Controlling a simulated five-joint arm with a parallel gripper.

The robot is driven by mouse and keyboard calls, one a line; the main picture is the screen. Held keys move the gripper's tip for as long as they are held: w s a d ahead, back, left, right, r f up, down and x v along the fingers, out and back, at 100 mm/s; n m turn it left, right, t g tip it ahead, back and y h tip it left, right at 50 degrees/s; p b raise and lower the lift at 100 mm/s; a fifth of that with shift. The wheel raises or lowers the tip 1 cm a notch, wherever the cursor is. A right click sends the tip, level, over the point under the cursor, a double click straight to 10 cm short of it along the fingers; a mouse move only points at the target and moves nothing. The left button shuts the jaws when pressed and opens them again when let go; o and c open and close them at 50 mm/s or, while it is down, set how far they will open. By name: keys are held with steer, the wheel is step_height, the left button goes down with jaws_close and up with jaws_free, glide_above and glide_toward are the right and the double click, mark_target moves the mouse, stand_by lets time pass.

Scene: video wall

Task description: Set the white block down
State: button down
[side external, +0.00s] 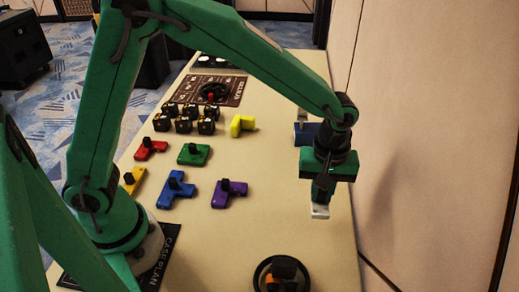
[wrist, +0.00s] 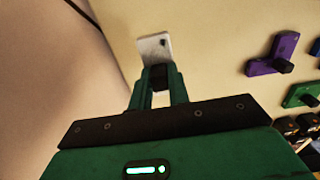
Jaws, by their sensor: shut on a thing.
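The white block (side external: 320,211) is at the tip of my gripper (side external: 321,192), near the right edge of the table in the side view. My gripper points down and is shut on a dark part on top of the block. In the wrist view, the white block (wrist: 153,46) shows beyond the fingers of my gripper (wrist: 158,80), which close on a black knob. The block's far end sticks out past the fingers. I cannot tell whether its underside touches the table (side external: 270,160).
A purple piece (side external: 229,193) lies left of the block, with blue (side external: 176,190), green (side external: 194,154), red (side external: 150,149) and yellow (side external: 242,125) pieces farther off. A round dark holder (side external: 282,276) stands at the front. A wall (side external: 430,130) rises beside the table's right edge. Bare table surrounds the block.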

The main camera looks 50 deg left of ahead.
steer(key=w+a+f, duration=0.2)
steer(key=w, duration=0.1)
steer(key=w+a+f, duration=0.2)
steer(key=shift+w, duration=0.25)
steer(key=shift+f, duration=0.1)
steer(key=shift+f, duration=1.95)
steer(key=shift+f, duration=0.1)
steer(key=c, duration=1.3)
jaws_free()
steer(key=shift+c, duration=0.2)
step_height(320, 180, up, 12)
